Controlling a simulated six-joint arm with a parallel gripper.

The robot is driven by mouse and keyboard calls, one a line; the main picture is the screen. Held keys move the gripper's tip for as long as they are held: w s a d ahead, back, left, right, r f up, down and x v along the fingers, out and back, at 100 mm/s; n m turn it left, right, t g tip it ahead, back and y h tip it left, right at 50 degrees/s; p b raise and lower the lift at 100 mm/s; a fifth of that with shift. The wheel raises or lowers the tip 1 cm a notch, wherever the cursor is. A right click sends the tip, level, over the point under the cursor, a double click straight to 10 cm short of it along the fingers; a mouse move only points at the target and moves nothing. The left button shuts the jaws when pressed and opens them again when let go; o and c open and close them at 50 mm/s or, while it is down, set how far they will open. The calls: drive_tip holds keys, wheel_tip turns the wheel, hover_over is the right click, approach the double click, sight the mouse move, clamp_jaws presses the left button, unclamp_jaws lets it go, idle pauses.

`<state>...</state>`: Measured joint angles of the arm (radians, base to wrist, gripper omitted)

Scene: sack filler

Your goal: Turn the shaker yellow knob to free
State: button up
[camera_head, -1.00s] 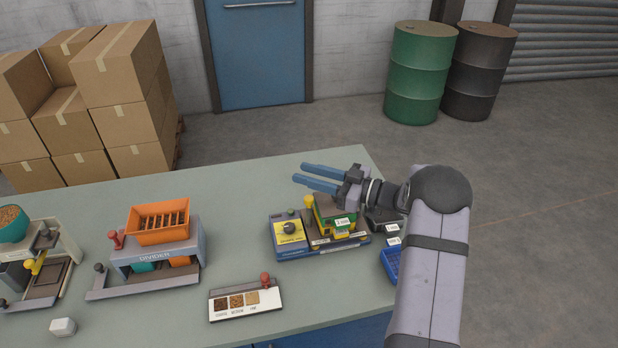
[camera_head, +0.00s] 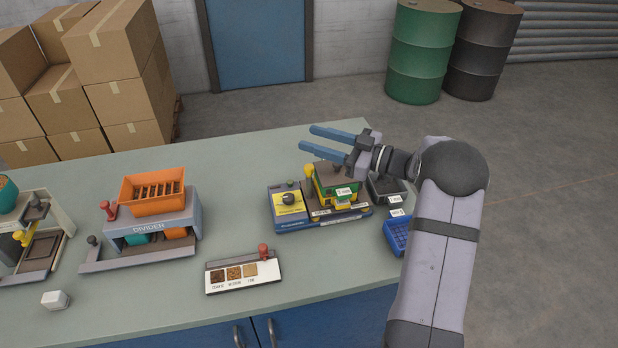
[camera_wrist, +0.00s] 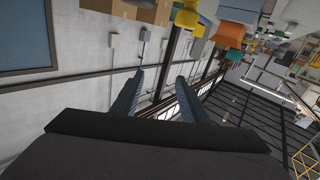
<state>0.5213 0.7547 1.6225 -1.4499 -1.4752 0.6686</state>
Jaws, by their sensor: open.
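The shaker (camera_head: 283,223) is a blue-based machine at the right part of the bench, with a green and yellow sieve stack (camera_head: 333,183) on it. Its yellow knob (camera_head: 309,171) stands upright just left of the stack. A dark round dial (camera_head: 288,199) sits on a yellow panel at the shaker's left. My gripper (camera_head: 308,138) is open and empty, its two blue fingers pointing left above and behind the shaker, apart from the knob. In the wrist view the open fingers (camera_wrist: 160,75) have nothing between them.
A divider (camera_head: 150,227) with an orange hopper stands left of the shaker. A sample board with a red knob (camera_head: 263,251) lies in front. A blue tray (camera_head: 396,237) and a dark bin (camera_head: 386,187) sit at the right. Boxes and barrels stand beyond the bench.

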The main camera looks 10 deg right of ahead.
sight(313, 170)
drive_tip(key=shift+s+d+f+m+t+h+b, duration=0.9)
drive_tip(key=shift+s+f+m+t+h+b, duration=1.35)
drive_tip(key=shift+s+f+b, duration=1.55)
drive_tip(key=shift+m+g+h, duration=0.25)
drive_tip(key=shift+d+f+p+x, duration=0.15)
drive_tip(key=shift+p+x, duration=0.25)
drive_tip(key=shift+x, duration=1.05)
drive_tip(key=shift+f+p+x, duration=0.2)
drive_tip(key=shift+p+x, duration=0.25)
drive_tip(key=shift+x, duration=0.95)
drive_tip(key=shift+d+f+p+x, duration=0.15)
drive_tip(key=shift+p+x, duration=0.25)
drive_tip(key=shift+x, duration=1.05)
drive_tip(key=shift+w, duration=0.15)
clamp_jaws()
